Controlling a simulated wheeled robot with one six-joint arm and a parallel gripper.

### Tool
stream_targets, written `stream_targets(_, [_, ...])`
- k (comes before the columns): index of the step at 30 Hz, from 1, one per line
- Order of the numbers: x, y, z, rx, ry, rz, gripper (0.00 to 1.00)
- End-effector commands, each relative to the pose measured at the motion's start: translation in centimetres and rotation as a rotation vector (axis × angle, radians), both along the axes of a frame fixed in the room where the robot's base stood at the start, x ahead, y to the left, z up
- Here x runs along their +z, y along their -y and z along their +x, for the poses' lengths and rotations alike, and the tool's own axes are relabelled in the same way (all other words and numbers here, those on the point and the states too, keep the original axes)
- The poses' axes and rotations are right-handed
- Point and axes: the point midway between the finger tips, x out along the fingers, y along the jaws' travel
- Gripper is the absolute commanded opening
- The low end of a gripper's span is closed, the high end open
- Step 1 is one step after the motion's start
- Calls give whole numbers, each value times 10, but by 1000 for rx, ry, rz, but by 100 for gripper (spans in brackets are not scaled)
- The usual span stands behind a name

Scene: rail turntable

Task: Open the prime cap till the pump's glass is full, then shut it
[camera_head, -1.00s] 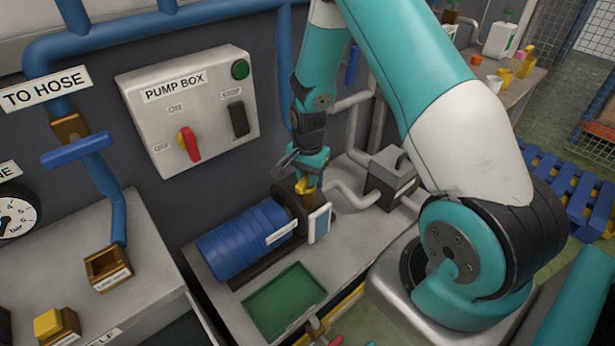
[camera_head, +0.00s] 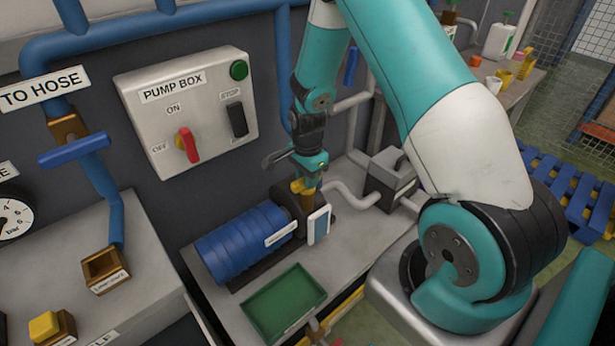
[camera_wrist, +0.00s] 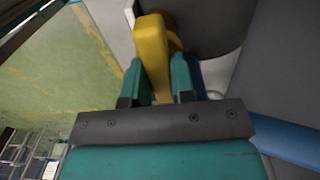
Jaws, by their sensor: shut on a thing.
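The pump (camera_head: 245,240) has a ribbed blue motor and a dark body on the grey bench. The yellow prime cap (camera_head: 298,187) is on top of the dark body, and in the wrist view its yellow grip (camera_wrist: 153,52) stands between my teal fingers. My gripper (camera_head: 308,178) is above the pump, shut on the cap; it also shows in the wrist view (camera_wrist: 163,72). The pump's glass (camera_head: 319,225) is a white-framed pane on the near end, blue-grey inside. I cannot tell its exact level. The cap's seat is partly hidden by my gripper.
A green tray (camera_head: 284,303) lies in front of the pump. The pump box (camera_head: 190,110), with a red knob (camera_head: 188,145), is on the wall behind. A grey box with pipes (camera_head: 390,180) stands right of the pump. Blue pipes run along the wall at left.

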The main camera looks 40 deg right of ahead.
Motion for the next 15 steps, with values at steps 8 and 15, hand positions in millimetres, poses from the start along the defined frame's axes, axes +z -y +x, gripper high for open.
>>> stream_targets(8, [1, 0, 1, -2, 3, 0, 49])
stream_targets(15, [1, 0, 0, -1, 2, 0, 49])
